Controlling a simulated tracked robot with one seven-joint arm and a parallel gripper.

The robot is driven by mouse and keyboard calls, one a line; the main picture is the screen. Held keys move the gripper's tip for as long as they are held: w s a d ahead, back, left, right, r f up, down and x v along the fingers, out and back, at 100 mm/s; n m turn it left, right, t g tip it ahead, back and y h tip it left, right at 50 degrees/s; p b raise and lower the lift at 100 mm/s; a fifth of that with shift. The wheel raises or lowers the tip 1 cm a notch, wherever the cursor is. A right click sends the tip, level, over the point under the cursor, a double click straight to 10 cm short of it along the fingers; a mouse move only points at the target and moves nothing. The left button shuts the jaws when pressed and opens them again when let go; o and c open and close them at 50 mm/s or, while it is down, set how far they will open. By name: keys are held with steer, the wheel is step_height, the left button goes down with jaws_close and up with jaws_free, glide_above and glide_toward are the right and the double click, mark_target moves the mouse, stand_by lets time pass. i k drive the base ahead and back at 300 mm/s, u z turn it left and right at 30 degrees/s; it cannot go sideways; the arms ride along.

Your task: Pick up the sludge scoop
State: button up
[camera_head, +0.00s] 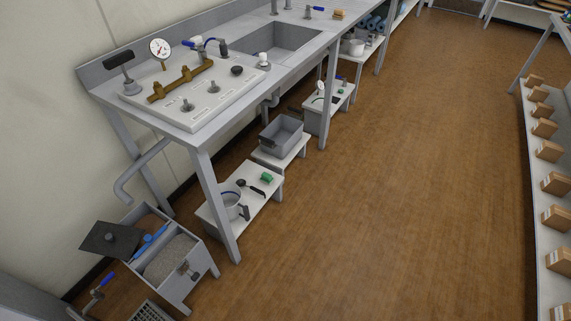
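I cannot tell for certain which thing is the sludge scoop. A long blue tool (151,243) lies across the grey two-compartment box (186,284) at the lower left; its shape is too small to read. A small dark tool (257,191) lies on the low white stand under the bench, beside a light grey pot (230,204) with a dark handle. The box holds brown material (152,222) on one side and grey granular material (170,257) on the other. My gripper is not in view.
A dark plate (109,238) sits at the box's left edge. The steel bench (217,131) stands above low stands carrying a grey tub (281,136) and a green item (267,177). A blue-handled fitting (105,281) is at lower left. Brown floor (400,180) is open at centre.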

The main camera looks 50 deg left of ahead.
mark_target(241, 183)
steer(key=z, duration=0.1)
steer(key=i, duration=0.75)
steer(key=u, duration=3.2)
steer(key=i, duration=0.6)
steer(key=z, duration=0.15)
steer(key=k, duration=0.45)
steer(key=u, duration=0.15)
